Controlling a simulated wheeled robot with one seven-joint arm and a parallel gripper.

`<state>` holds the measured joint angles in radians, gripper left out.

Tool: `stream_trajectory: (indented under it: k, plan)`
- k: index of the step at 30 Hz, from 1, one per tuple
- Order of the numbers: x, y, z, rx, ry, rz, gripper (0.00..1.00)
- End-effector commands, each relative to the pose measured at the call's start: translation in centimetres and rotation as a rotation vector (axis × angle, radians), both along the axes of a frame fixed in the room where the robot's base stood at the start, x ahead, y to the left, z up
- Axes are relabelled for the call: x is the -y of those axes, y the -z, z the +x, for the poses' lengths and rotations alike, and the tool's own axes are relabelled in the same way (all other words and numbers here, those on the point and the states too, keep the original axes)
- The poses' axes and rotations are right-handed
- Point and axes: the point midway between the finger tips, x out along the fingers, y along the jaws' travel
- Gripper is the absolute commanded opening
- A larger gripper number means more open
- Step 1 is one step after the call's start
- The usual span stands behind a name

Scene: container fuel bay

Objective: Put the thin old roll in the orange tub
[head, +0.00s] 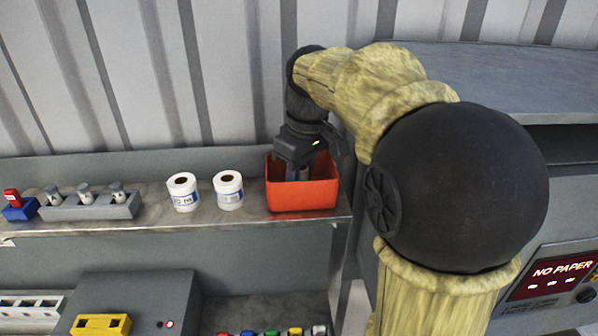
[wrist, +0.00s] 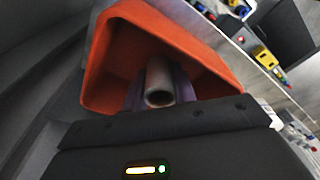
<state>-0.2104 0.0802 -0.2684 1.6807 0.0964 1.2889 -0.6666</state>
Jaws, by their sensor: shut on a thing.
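The orange tub (head: 302,195) stands at the right end of the shelf in the head view, and its open inside fills much of the wrist view (wrist: 103,75). My gripper (head: 298,172) points down into the tub. It is shut on the thin old roll (wrist: 158,82), a narrow grey-white tube with a dark hollow end. The roll is between the fingers, inside the tub's walls. The tub's front wall hides the roll's lower end in the head view, so I cannot tell whether it touches the bottom.
Two fat white rolls, one (head: 228,190) nearer the tub and one (head: 183,192) farther left, stand on the shelf (head: 150,218). A grey holder (head: 90,207) with several small pieces and a blue block (head: 20,210) are farther left. A machine showing "NO PAPER" (head: 562,270) is at right.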

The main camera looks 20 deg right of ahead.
Motion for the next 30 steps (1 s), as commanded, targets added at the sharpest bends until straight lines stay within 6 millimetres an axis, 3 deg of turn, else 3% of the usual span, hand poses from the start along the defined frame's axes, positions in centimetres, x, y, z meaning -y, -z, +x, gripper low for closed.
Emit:
stream_trajectory:
  k: [7,8,11,23,30]
  plan:
    - [0.0,0.4,0.0,0.0,0.0,0.0,0.06]
    - [0.0,0.4,0.0,0.0,0.0,0.0,0.29]
    - [0.0,0.3,0.0,0.0,0.0,0.0,0.49]
    - [0.0,-0.2,0.0,0.0,0.0,0.0,0.49]
    - [0.2,-3.0,-0.2,0.004,0.0,0.0,0.49]
